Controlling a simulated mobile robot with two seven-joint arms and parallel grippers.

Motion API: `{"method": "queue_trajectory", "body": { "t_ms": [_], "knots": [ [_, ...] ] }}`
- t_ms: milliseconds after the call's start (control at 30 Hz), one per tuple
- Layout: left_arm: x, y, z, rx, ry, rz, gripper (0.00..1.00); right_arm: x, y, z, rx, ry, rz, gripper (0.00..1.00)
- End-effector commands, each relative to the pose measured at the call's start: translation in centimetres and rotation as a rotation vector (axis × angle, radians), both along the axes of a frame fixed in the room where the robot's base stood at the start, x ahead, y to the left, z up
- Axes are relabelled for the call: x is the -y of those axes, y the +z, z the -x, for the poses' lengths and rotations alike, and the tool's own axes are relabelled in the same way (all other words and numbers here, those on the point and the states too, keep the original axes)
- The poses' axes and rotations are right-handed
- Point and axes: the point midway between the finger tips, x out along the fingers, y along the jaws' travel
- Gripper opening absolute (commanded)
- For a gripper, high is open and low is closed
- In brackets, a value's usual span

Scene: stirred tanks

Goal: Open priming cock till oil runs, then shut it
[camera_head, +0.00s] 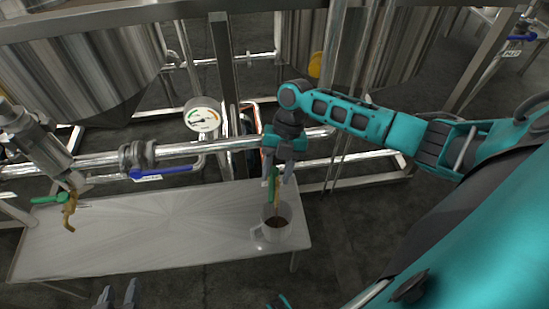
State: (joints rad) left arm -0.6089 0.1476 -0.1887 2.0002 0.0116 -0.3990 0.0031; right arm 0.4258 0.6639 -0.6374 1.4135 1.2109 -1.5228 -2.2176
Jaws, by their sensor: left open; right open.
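A brass cock with a green handle (272,188) hangs below the horizontal pipe, above a white mug (285,236). The green handle points roughly up and down in the picture. Dark brown liquid shows inside the mug; whether a stream is falling from the spout is too small to tell. My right gripper (278,178) is open, its fingers pointing down around or just in front of the green handle; contact cannot be told. It hides the cock's upper part. My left gripper (117,294) is open and empty at the bottom edge, away from the cock.
The mug stands on a pale metal bench (150,228), otherwise clear. Another brass cock with a green handle (50,199) hangs at the left. A blue-handled valve (162,171) and a round gauge (202,117) sit on the pipe. Steel tanks (75,65) stand behind.

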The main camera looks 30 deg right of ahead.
Motion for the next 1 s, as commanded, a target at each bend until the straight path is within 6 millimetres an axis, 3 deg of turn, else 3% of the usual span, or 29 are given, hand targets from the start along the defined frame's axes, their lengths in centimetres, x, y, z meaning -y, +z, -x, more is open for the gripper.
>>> {"method": "queue_trajectory", "body": {
  "t_ms": [200,400,600,1000],
  "knots": [
    [-0.3,0.1,0.1,-0.003,0.004,-0.007,0.43,2.0,4.8,-1.1,0.004,-0.001,0.002,0.42],
    [-0.5,0.2,0.2,-0.005,0.006,-0.010,0.43,3.1,7.7,-1.8,0.001,-0.001,0.001,0.42],
    [-0.5,0.2,0.3,-0.005,0.007,-0.011,0.43,3.6,8.7,-2.0,-0.001,-0.001,0.001,0.42],
    [-0.5,0.2,0.3,-0.005,0.009,-0.009,0.43,3.6,8.7,-2.0,-0.001,-0.001,0.001,0.42]
  ]
}}
